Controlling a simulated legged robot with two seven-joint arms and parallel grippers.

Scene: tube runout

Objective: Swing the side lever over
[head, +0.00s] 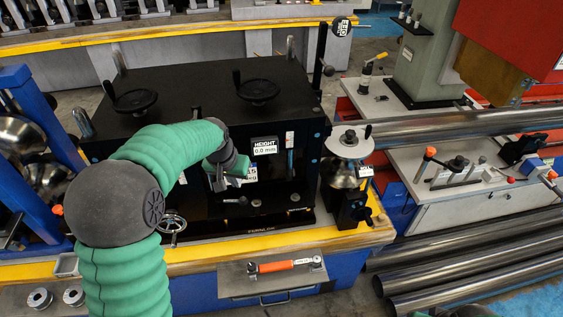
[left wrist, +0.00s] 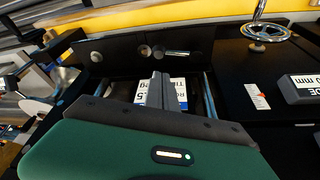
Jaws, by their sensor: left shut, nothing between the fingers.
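My left gripper (head: 221,184) is in front of the black machine housing (head: 185,95), close to its recessed front with the labels. Its fingers (left wrist: 160,90) show closed together in the left wrist view, with nothing between them, over a white label plate (left wrist: 178,92). A short lever with a dark knob (head: 235,200) sticks out low on the front; a short metal lever (left wrist: 176,53) shows beyond the fingertips in the left wrist view, apart from them. I cannot tell which is the side lever.
Black handwheels (head: 258,90) sit on the housing and a small metal handwheel (head: 172,222) at its lower left. A roller stand (head: 345,170) is at the right. An orange-handled wrench (head: 285,265) lies on the front panel. Long steel tubes (head: 480,262) lie at the right.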

